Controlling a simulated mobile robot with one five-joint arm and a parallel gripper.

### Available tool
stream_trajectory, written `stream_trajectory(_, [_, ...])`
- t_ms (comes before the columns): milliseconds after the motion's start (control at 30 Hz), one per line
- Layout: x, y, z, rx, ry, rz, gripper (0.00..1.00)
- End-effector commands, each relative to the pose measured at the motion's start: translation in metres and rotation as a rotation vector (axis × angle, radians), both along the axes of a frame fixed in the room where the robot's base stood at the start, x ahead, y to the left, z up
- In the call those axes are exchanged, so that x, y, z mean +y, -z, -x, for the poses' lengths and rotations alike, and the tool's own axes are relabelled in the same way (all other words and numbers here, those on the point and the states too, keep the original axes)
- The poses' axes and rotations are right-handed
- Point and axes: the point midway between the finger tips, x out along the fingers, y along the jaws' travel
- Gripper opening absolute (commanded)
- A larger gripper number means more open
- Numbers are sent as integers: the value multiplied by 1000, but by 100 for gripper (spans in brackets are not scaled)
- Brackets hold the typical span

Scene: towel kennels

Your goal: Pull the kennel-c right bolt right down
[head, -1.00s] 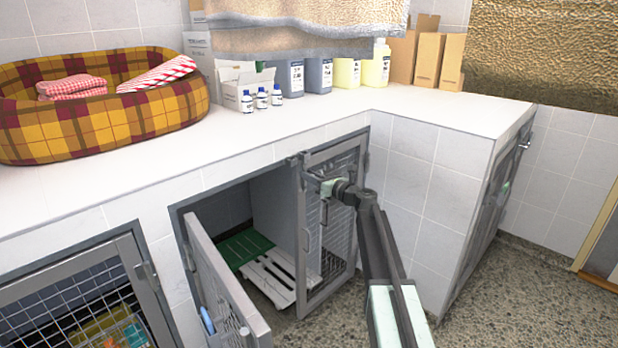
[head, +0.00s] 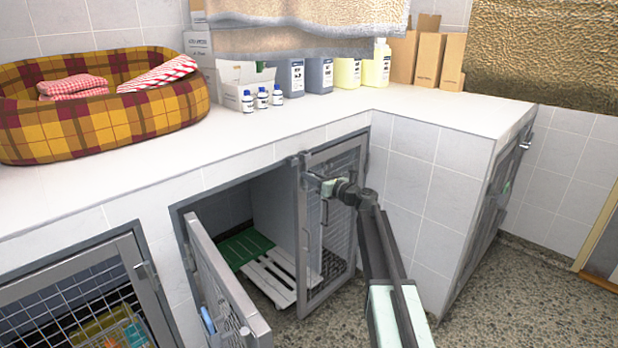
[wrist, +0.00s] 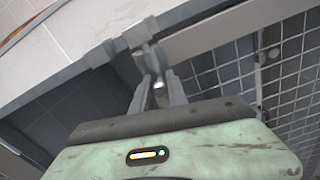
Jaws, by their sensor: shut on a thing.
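The kennel with the open left door leaf (head: 222,285) has a closed right mesh leaf (head: 335,225). A grey metal bolt (wrist: 148,60) sits at the top inner corner of that right leaf, under the counter edge. My gripper (head: 318,182) reaches it from the right in the head view. In the wrist view my gripper (wrist: 158,88) has its two fingers closed around the lower end of the bolt. The fingers hide part of the bolt, and its exact travel cannot be told.
The white counter (head: 240,150) overhangs just above my gripper. Another mesh kennel door (head: 90,300) is at the lower left. The speckled floor (head: 510,290) is clear at right.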

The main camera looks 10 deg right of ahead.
Motion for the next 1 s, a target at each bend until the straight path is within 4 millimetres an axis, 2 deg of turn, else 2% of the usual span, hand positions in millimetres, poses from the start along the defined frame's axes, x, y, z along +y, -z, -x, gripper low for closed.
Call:
stream_trajectory(333, [2, 4, 1, 0, -4, 0, 0])
stream_trajectory(600, [1, 39, 1, 0, -4, 0, 0])
stream_trajectory(867, [2, 36, 1, 1, -6, 3, 0])
stream_trajectory(900, [2, 36, 1, 1, -6, 3, 22])
stream_trajectory(933, [1, 36, 1, 1, -5, 3, 30])
stream_trajectory(1000, [1, 36, 1, 1, -4, 3, 30])
